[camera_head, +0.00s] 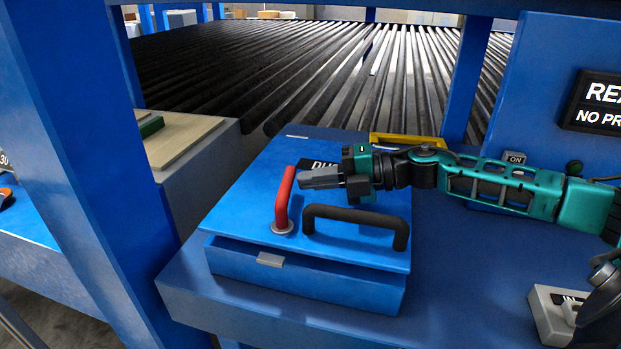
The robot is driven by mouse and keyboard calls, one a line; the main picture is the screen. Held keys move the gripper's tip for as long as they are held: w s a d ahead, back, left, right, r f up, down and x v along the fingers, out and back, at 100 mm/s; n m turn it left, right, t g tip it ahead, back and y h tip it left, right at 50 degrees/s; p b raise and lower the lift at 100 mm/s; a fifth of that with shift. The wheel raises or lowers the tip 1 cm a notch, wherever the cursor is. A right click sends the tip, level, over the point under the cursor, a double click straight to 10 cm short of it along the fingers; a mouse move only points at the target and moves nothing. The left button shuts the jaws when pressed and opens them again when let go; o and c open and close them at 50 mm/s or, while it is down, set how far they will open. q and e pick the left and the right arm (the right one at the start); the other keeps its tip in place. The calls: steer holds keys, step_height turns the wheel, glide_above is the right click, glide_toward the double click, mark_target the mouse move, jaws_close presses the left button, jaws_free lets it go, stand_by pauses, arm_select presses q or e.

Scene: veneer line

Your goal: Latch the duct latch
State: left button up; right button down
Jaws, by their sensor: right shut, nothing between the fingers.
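The duct latch is a red lever (285,200) on a round grey base, standing on the blue duct lid (240,210). The lever leans up and away toward the back. A black bar handle (352,217) is fixed on the lid just right of it. A dark label on the lid, starting "DU", is partly hidden by my right gripper. My right gripper (303,180) is shut and empty, its fingertips just right of the lever's upper end; I cannot tell if they touch it. The lid's front edge shows a gap above the box, with a small grey catch plate (270,260). My left gripper is not in view.
Blue posts stand at left (75,130) and behind the right arm. A roller conveyor (330,70) fills the back. A yellow tray (405,142) lies behind my right gripper. A control panel with an ON button (515,157) is at right. The blue bench front is clear.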

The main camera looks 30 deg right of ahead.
steer(key=shift+w+a, duration=0.2)
steer(key=shift+a, duration=0.1)
steer(key=shift+w, duration=0.15)
